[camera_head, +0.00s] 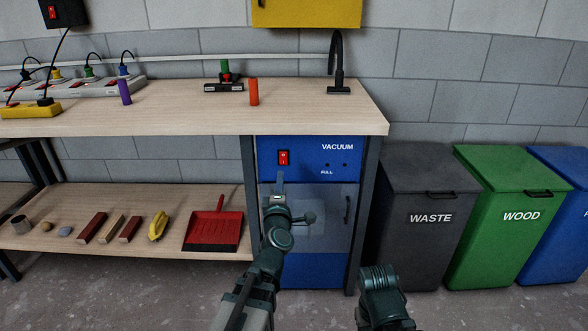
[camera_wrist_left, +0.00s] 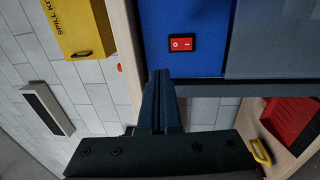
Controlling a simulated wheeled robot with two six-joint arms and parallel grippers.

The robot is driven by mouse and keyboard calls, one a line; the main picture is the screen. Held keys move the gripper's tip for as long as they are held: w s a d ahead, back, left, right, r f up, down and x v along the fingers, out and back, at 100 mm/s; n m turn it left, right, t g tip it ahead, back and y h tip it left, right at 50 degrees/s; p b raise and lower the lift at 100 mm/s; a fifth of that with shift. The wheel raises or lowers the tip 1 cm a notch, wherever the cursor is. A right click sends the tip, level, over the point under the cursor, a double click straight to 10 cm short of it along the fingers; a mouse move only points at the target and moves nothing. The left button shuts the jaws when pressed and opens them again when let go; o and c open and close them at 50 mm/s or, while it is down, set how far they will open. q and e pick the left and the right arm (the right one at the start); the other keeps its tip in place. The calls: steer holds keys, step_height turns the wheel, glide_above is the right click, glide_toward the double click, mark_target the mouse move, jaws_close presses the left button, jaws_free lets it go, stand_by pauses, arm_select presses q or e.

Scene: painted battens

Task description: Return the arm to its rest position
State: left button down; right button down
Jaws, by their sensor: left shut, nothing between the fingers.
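My left arm reaches up from the bottom of the head view. Its gripper (camera_head: 280,181) is in front of the blue vacuum cabinet (camera_head: 300,268), just below the red switch (camera_head: 283,157). In the left wrist view the two dark fingers (camera_wrist_left: 162,85) are shut together with nothing between them. They point toward the blue panel, and the red switch (camera_wrist_left: 182,43) shows clear of the fingertips, to their right. I cannot tell how far the fingertips are from the panel. Part of my right arm shows low at right of centre, but its gripper is not visible.
The workbench top (camera_head: 180,118) overhangs the cabinet. A lower shelf (camera_head: 120,249) holds a red dustpan (camera_head: 213,232) and several small items. A grey waste bin (camera_head: 430,240) and a green wood bin (camera_head: 510,235) stand at right. Floor shows in front.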

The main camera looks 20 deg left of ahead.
arm_select(q)
steer(key=shift+d, duration=0.1)
steer(key=s+d+f+m+g+h, duration=0.3)
steer(key=d+f+m+g+h, duration=0.15)
steer(key=d+f+m, duration=0.5)
steer(key=s+d+f+m+g+h, duration=0.35)
steer(key=d+m+h, duration=0.3)
steer(key=d, duration=0.65)
steer(key=s+f+m+g+y, duration=0.3)
steer(key=s+f+m+g, duration=0.35)
steer(key=s+f, duration=0.25)
steer(key=s+a+f+m+g+y, duration=0.3)
steer(key=s+a+g+y, duration=0.1)
steer(key=s, duration=0.6)
step_height(320, 180, up, 34)
steer(key=p, duration=3.4)
steer(key=shift+r, duration=0.2)
